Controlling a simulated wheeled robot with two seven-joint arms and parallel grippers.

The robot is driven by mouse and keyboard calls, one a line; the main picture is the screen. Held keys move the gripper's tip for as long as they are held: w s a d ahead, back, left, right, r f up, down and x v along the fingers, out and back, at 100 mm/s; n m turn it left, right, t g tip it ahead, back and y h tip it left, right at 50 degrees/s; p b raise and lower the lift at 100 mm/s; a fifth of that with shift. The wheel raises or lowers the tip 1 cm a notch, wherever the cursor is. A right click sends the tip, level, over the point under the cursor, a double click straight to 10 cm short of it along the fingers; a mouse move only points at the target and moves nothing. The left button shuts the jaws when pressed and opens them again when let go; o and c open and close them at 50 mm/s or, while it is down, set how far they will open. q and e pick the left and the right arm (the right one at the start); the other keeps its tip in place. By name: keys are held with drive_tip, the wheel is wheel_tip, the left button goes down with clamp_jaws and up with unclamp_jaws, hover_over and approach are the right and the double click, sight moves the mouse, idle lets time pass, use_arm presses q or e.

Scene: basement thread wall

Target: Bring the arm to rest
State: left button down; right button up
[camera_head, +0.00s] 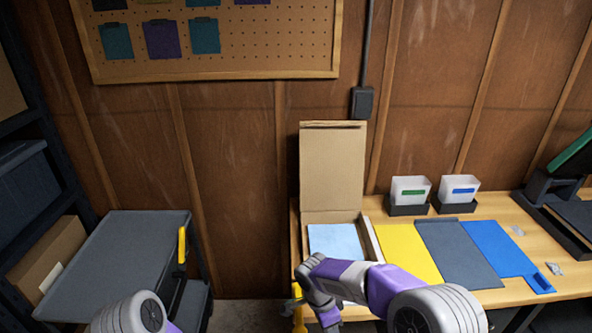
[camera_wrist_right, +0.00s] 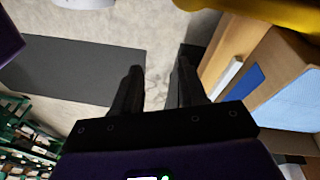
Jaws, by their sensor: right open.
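My right arm (camera_head: 385,290) comes in from the bottom right of the head view and bends down in front of the table's front edge. Its gripper lies low in that view, and its fingertips are not clear there. In the right wrist view my right gripper (camera_wrist_right: 157,82) is open. Its two dark fingers stand apart with bare floor showing between them, and nothing is held. A rounded part of my left arm (camera_head: 135,314) shows at the bottom left of the head view. My left gripper is out of view.
The wooden table (camera_head: 480,300) holds an open cardboard box (camera_head: 332,170), yellow (camera_head: 407,250), grey (camera_head: 458,252) and blue (camera_head: 497,248) sheets, and two white bins (camera_head: 410,190). A yellow item (camera_head: 298,306) is close beside my right arm. A grey cart (camera_head: 115,262) stands left.

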drive_tip(key=s+d+f+n+t+y, duration=0.1)
drive_tip(key=s+f+n+y, duration=0.5)
drive_tip(key=s+f+n, duration=0.5)
drive_tip(key=s+f, duration=0.8)
drive_tip(key=f, duration=0.2)
drive_tip(key=shift+s+d+f+y, duration=0.15)
drive_tip(key=shift+s+f+y, duration=0.05)
drive_tip(key=shift+f+y, duration=0.1)
